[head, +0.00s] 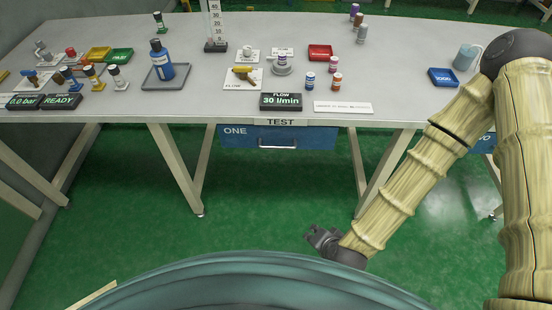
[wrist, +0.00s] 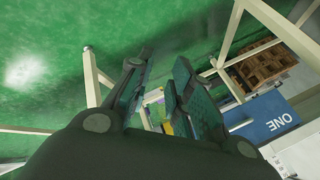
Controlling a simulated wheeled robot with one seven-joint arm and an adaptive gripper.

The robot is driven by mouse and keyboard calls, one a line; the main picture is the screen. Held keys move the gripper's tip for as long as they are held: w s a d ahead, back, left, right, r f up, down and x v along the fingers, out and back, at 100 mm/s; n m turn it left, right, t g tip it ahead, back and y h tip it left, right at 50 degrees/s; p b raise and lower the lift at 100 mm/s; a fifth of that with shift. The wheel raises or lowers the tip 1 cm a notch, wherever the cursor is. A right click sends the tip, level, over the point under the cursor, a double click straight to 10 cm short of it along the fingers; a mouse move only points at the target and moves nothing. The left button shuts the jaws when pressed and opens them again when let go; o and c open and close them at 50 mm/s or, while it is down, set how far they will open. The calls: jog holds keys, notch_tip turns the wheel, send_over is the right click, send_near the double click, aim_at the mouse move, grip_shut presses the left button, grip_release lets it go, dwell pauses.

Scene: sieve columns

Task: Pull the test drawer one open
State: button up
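Test drawer one (head: 310,137) is a blue drawer marked ONE, hung under the table edge below the TEST label (head: 280,122). It looks shut, with its front close under the tabletop. Its pale bar handle (head: 278,143) is at the middle of the front. My gripper (head: 318,236) is low over the green floor, below and to the right of the handle, apart from it. In the wrist view, my gripper (wrist: 165,62) shows two fingers with a gap between them and nothing held.
The grey table (head: 200,100) carries bottles, trays, a FLOW display (head: 281,101) and other small items. Table legs (head: 176,170) stand on both sides of the drawer. Another blue drawer (head: 483,142) is partly hidden behind my arm. The floor before drawer one is clear.

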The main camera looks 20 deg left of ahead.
jog(key=w+a+r+m+t+y+b, duration=0.2)
jog(key=w+a+m+t+b, duration=0.3)
jog(key=w+a+b, duration=0.5)
jog(key=m+t+h+b, duration=0.2)
jog(key=m+t+b, duration=0.3)
jog(key=b, duration=0.7)
send_near(276, 147)
jog(key=shift+m+g, duration=0.4)
jog(key=b+x, duration=0.1)
jog(key=x, duration=0.9)
jog(key=shift+w+b, duration=0.2)
jog(key=shift+b, duration=0.2)
grip_shut()
